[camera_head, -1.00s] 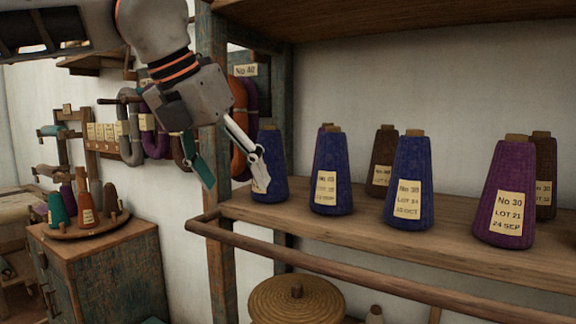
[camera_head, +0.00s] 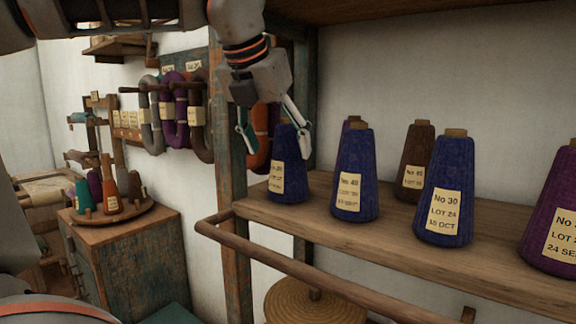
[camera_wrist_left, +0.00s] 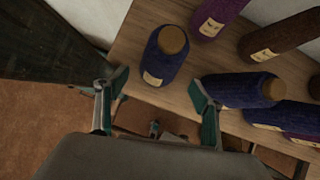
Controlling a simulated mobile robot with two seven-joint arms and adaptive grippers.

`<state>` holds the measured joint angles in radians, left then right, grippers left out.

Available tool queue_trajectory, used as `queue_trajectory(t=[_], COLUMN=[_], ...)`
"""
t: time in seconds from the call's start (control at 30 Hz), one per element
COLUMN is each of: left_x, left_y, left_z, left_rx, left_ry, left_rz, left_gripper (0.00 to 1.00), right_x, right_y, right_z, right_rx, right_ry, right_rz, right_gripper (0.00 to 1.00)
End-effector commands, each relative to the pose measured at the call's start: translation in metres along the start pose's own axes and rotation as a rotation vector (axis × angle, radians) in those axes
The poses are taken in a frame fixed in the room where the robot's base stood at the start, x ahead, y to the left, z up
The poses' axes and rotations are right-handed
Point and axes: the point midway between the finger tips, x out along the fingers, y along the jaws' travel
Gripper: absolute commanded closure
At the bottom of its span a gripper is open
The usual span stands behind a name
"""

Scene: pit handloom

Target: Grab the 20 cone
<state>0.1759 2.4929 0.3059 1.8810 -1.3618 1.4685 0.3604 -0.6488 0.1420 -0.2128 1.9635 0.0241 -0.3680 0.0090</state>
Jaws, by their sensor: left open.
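My left gripper (camera_head: 272,132) is open at the left end of the shelf. Its fingers point down close to the leftmost blue cone (camera_head: 289,165), whose label is too small to read for sure. In the left wrist view this blue cone (camera_wrist_left: 165,57) stands upright ahead of the open fingers, roughly between them and not held. A second blue cone (camera_head: 357,170), apparently marked No 40, stands to its right; in the wrist view a blue cone (camera_wrist_left: 243,90) is close by the right finger. A blue cone marked No 30 (camera_head: 445,185) stands further right. My right gripper is not in view.
A brown cone (camera_head: 416,160) and a purple cone (camera_head: 553,225) also stand on the wooden shelf (camera_head: 400,245). A rail (camera_head: 300,270) runs along its front. A post (camera_head: 232,190) stands at the left. Hanks hang on the wall behind.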

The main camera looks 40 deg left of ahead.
Motion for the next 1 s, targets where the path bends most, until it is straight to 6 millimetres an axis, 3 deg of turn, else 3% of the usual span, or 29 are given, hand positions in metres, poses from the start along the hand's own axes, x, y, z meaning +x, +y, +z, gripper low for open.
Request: queue_trajectory(t=[0.3, 0.5, 0.8, 0.97, 1.0], left_x=[0.019, 0.044, 0.049, 0.049, 0.049], left_y=[0.0, 0.0, 0.0, 0.0, 0.0], left_z=[0.03, 0.028, 0.028, 0.028, 0.028], left_rx=[-0.001, 0.001, 0.0, 0.0, 0.0], left_ry=[0.003, 0.002, 0.0, 0.0, 0.0], left_rz=[0.001, -0.001, 0.0, 0.0, 0.0], left_gripper=[0.32, 0.32, 0.32, 0.74, 0.78], right_x=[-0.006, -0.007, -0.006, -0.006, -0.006], right_y=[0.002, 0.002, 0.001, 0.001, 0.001], right_z=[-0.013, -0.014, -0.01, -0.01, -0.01], right_rx=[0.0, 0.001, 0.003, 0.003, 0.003], right_ry=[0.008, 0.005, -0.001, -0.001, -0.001], right_rz=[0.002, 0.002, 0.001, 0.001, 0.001], right_gripper=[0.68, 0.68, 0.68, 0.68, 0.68])
